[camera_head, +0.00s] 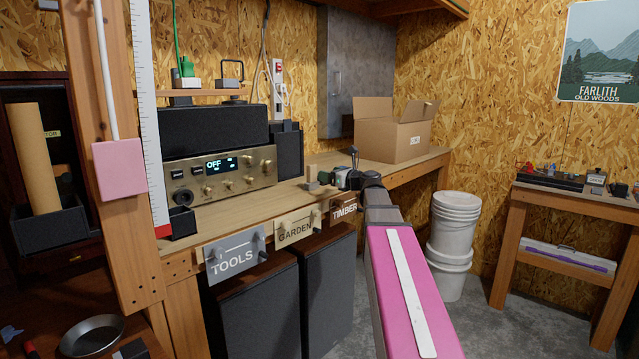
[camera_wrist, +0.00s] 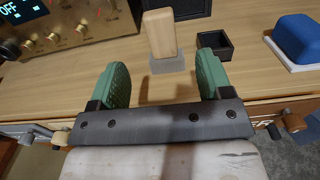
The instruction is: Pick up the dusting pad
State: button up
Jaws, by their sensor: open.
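An upright pale wooden block on a grey base (camera_wrist: 160,35) stands on the plank bench; it looks like the dusting pad, though I cannot be certain. It also shows small in the head view (camera_head: 312,172), near the bench's front edge. My gripper (camera_wrist: 163,66) is open and empty, its two green fingers spread wide. In the wrist view the block stands beyond the fingertips, roughly centred between them and apart from both. In the head view my gripper (camera_head: 341,179) is just right of the block, partly hidden by my arm.
A small black open box (camera_wrist: 214,46) stands close right of the block. A blue block on a white base (camera_wrist: 297,40) is farther right. A brass-fronted radio (camera_head: 222,172) stands left and a cardboard box (camera_head: 385,135) behind. Bare bench top (camera_wrist: 60,75) lies to the left.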

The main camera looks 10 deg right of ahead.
aim_at(314, 168)
jog(key=x, duration=0.4)
jog(key=shift+w+a, duration=0.1)
jog(key=shift+w, duration=0.25)
jog(key=shift+r+x, duration=0.2)
jog(key=shift+x, duration=1.1)
jog(key=shift+r+x, duration=0.2)
jog(key=shift+x, duration=1.15)
jog(key=shift+s, duration=0.1)
jog(key=shift+c, duration=0.3)
jog(key=c, duration=0.9)
